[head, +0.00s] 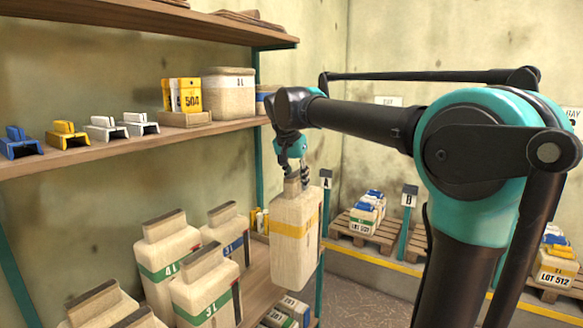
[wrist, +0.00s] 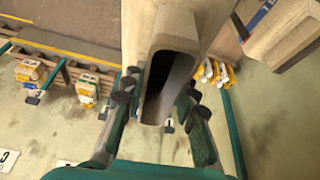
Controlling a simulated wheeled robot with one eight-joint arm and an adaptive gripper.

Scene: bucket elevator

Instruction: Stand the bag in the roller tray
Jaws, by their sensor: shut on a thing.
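My gripper (head: 291,168) is shut on the top of a cream bag with a yellow band (head: 294,245). The bag hangs nearly upright, in front of the right end of the lower shelf. In the wrist view the fingers (wrist: 157,95) close on both sides of the pale bag's hollow handle-like top (wrist: 172,30). The bag's base shows free of any support in the head view, though I cannot tell its exact height. I cannot make out a roller tray in either view.
Similar bags with green and blue bands (head: 207,296) crowd the lower shelf (head: 256,285) at left. The upper shelf (head: 100,146) bears coloured clips, a yellow 504 item (head: 186,95) and a tub (head: 228,92). Loaded pallets (head: 365,228) stand on the floor beyond a yellow-edged kerb.

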